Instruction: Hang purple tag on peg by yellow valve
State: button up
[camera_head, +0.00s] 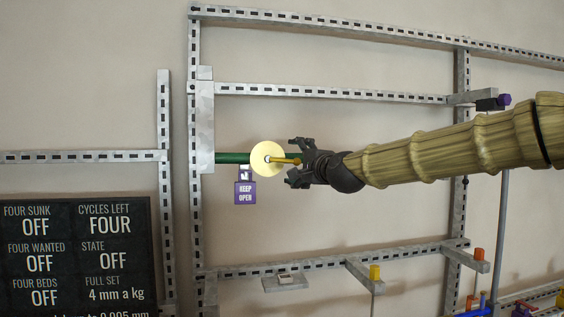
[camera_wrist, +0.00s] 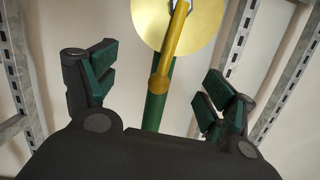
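The yellow valve (camera_head: 262,148) is a round yellow disc with a yellow lever on a green pipe (camera_head: 232,157). The valve also shows at the top of the wrist view (camera_wrist: 147,17). The purple tag (camera_head: 245,193), reading "KEEP OPEN", hangs upright just below the pipe, left of the disc. A small pale and dark piece is at its top; I cannot make out the peg there. My gripper (camera_head: 292,162) is open at the right of the valve. In the wrist view, the lever and pipe show between its spread fingers (camera_wrist: 160,85), touching neither. The tag is not in the wrist view.
A slotted metal frame (camera_head: 330,93) surrounds the valve against a plain wall. A dark status board (camera_head: 75,255) stands at lower left. Brackets with a yellow block (camera_head: 375,272), an orange block (camera_head: 478,254) and a purple-ended part (camera_head: 504,99) stick out at the right.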

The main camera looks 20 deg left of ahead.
jog(key=c, duration=1.6)
jog(key=shift+r+n+p, duration=0.4)
jog(key=shift+r+n, duration=0.1)
jog(key=shift+n, duration=0.1)
jog(key=o, duration=2)
jog(key=shift+f, duration=0.1)
jog(key=shift+c, duration=0.2)
jog(key=shift+s+d+f+b, duration=0.1)
jog(key=shift+s+d+b, duration=0.2)
jog(key=shift+s+b, duration=0.15)
jog(key=s+a+b+v, duration=0.1)
jog(key=b+v, duration=0.4)
jog(key=v, duration=0.7)
jog(key=shift+s+r, duration=0.2)
jog(key=shift+s, duration=0.4)
jog(key=shift+a+f, duration=0.1)
jog(key=shift+f, duration=0.05)
